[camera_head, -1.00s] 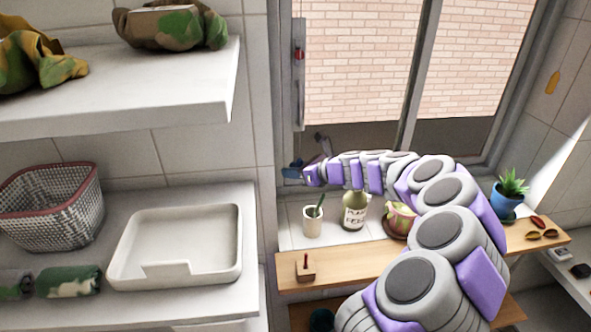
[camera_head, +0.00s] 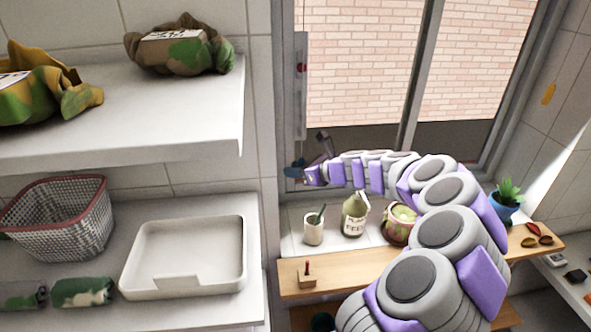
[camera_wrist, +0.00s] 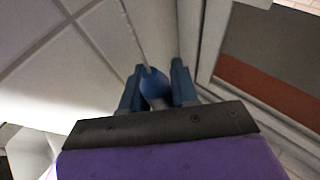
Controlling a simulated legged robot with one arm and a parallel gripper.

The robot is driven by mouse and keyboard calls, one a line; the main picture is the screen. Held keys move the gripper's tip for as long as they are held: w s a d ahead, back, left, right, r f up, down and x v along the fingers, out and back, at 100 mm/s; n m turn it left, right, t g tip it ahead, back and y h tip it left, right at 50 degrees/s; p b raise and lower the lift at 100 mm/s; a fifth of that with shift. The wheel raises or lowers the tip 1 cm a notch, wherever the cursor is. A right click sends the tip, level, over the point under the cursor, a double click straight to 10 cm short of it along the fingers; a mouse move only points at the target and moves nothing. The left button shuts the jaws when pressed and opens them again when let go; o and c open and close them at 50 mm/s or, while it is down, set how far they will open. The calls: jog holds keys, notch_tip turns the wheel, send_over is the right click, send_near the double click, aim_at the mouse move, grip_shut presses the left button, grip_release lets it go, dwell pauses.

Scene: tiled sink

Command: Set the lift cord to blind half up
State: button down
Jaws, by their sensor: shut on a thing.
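My gripper (camera_head: 296,170) is at the left side of the window frame, low on the wall, at the end of my purple and grey arm. In the wrist view its two blue fingers (camera_wrist: 156,88) are shut on a rounded blue pull (camera_wrist: 153,86), which looks like the lift cord's end. A thin cord (camera_head: 303,20) runs down near the left window frame, by a grey vertical strip (camera_head: 300,100) with a small red mark (camera_head: 301,68). The cord between there and my gripper is hard to make out. I cannot clearly tell the blind from the window (camera_head: 365,60).
A plant (camera_head: 506,196) stands at right. White shelves (camera_head: 190,160) at left hold a basket (camera_head: 58,220) and a tray (camera_head: 185,262).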

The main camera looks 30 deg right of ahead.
notch_tip(320, 180, up, 14)
jog(key=p, duration=1.3)
jog(key=shift+r, duration=0.2)
jog(key=c, duration=1.2)
grip_release()
jog(key=shift+c, duration=0.2)
jog(key=o, duration=0.3)
jog(key=shift+d+f, duration=0.1)
jog(key=shift+d, duration=0.1)
jog(key=b+v, duration=0.1)
jog(key=v, duration=1.6)
jog(key=shift+s+d, duration=0.2)
jog(key=shift+s, duration=0.05)
jog(key=shift+f, duration=0.15)
